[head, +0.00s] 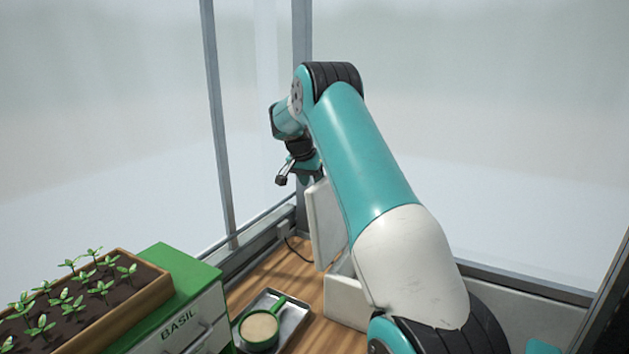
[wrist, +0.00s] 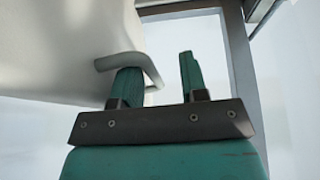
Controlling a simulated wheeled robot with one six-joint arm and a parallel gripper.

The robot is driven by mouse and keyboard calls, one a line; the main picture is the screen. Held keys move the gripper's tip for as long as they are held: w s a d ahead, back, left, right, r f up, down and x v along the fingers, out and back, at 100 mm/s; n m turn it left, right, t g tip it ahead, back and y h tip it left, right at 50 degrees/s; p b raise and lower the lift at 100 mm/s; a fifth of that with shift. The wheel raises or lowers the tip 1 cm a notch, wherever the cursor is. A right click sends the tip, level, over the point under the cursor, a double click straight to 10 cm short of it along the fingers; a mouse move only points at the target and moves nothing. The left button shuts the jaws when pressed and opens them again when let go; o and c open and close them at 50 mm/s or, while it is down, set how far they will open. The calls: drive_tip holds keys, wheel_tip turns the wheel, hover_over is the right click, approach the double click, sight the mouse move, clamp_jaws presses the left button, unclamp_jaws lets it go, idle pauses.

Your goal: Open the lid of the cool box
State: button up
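The cool box's pale lid (head: 324,222) stands steeply raised above the white box body (head: 347,302) in the head view; my arm hides much of both. In the wrist view the lid (wrist: 60,45) fills the upper left, with a grey bar handle (wrist: 148,66) on it. My gripper (wrist: 157,64) is open, its fingers apart. The left finger overlaps the handle loop; I cannot tell whether it touches. The right finger is clear of it. In the head view my gripper (head: 297,177) is at the lid's upper edge.
A tray (head: 296,318) with a green cup (head: 262,330) of pale contents lies on the wooden counter (head: 262,277). A green box marked BASIL (head: 180,328) and a planter of seedlings (head: 150,290) stand at left. Window frames (head: 218,120) rise behind; a cable lies by the lid.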

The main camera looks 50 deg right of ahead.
drive_tip(key=shift+s+a+f, duration=0.1)
drive_tip(key=shift+a+f, duration=0.35)
drive_tip(key=shift+f, duration=0.15)
drive_tip(key=d+v, duration=0.1)
drive_tip(key=v, duration=1.7)
drive_tip(key=shift+r+p, duration=0.4)
drive_tip(key=shift+d, duration=0.1)
